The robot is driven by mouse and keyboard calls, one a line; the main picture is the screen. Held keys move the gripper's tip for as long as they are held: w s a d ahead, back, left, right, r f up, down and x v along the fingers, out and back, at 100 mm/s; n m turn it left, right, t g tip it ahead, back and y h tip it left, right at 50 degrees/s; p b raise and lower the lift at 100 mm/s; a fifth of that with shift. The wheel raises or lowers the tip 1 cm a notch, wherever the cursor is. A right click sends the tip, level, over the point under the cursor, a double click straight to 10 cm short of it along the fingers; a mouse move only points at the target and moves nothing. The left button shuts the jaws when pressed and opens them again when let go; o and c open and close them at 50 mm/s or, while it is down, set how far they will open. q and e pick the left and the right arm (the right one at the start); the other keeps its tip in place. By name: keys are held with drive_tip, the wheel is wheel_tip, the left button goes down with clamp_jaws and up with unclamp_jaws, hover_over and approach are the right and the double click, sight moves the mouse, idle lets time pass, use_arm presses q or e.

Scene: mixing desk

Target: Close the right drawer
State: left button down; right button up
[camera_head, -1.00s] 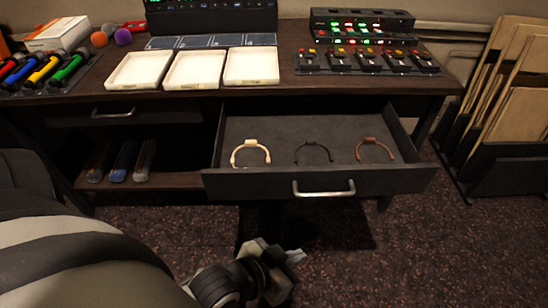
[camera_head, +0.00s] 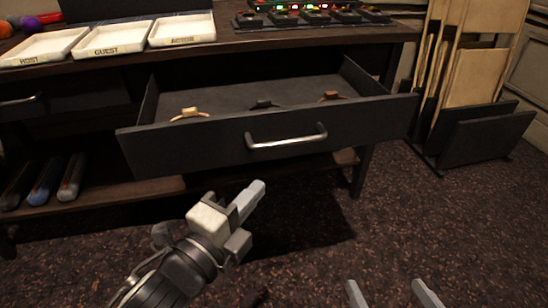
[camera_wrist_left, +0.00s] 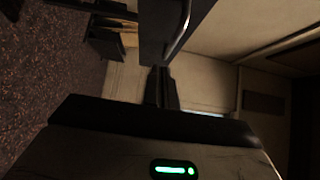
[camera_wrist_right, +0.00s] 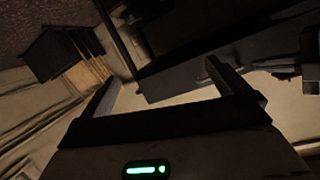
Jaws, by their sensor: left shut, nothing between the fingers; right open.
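The right drawer (camera_head: 200,148) is pulled out from under the desk, with its dark front and silver bar handle (camera_head: 287,138) facing me. Three headbands lie inside: a tan one (camera_head: 190,113), a black one (camera_head: 264,104) and a brown one (camera_head: 331,96). My left gripper (camera_head: 252,196) is shut and empty, below and in front of the drawer front, apart from it. In the left wrist view the handle (camera_wrist_left: 181,28) shows beyond the shut fingers (camera_wrist_left: 162,86). My right gripper (camera_head: 390,290) is open and empty, low at the bottom edge; its spread fingers also show in the right wrist view (camera_wrist_right: 166,82).
White trays (camera_head: 110,38) and a lit control panel (camera_head: 315,17) stand on the desk (camera_head: 250,43). Bottles (camera_head: 45,180) lie on the lower shelf at left. A rack of panels (camera_head: 480,130) stands on the right. The floor before the drawer is clear.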

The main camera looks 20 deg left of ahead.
sight(274, 150)
use_arm(q)
drive_tip(key=w+b, duration=0.1)
drive_tip(key=w, duration=1)
drive_tip(key=shift+f+b, duration=0.1)
drive_tip(key=shift+b, duration=0.25)
drive_tip(key=shift+w+a, duration=0.3)
drive_tip(key=shift+w, duration=0.1)
